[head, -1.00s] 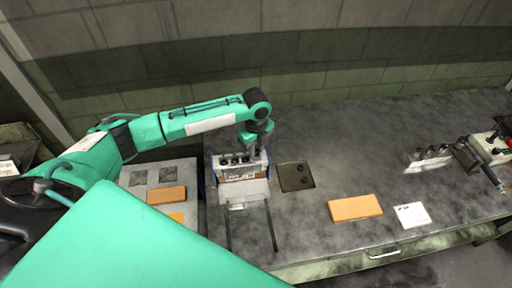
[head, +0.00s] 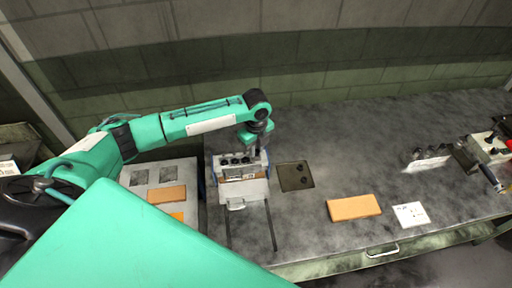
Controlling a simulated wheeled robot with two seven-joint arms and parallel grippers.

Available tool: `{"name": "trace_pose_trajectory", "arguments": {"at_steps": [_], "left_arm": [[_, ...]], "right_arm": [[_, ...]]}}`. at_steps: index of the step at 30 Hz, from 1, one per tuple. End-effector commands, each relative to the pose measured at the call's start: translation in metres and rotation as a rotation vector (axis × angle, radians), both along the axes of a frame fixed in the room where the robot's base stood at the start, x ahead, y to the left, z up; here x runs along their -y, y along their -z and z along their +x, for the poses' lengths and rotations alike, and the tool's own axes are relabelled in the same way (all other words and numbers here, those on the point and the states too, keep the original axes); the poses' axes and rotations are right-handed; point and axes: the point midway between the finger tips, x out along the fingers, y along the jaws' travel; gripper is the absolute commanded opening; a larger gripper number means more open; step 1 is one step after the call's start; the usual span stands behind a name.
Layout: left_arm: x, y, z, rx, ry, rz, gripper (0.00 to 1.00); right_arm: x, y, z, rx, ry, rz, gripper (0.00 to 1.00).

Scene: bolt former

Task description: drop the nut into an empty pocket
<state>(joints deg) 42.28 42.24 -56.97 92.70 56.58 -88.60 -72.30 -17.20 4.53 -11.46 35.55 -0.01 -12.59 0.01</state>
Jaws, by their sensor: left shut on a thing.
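My left gripper (head: 257,149) points down over the back right part of a small pale block with a row of dark round pockets (head: 238,160). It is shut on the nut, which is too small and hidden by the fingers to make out. Whether the nut is above a pocket or partly in one cannot be told. Several pockets to the left of the gripper look dark; their contents cannot be told. My right gripper is not in view.
A dark square tray (head: 295,177) with two small dark pieces lies right of the block. An orange block (head: 354,207) and a white card (head: 410,215) lie at the bench's front. Small parts and a fixture stand far right. Two dark slots run in front of the block.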

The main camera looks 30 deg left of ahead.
Motion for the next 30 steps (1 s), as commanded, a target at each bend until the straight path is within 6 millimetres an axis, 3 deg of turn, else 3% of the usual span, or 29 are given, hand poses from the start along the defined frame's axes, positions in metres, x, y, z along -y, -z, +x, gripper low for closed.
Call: {"name": "trace_pose_trajectory", "arguments": {"at_steps": [30], "left_arm": [[0.0003, -0.0001, -0.0001, 0.0, 0.0, 0.0, 0.0]], "right_arm": [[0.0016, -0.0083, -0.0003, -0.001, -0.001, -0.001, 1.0]]}}
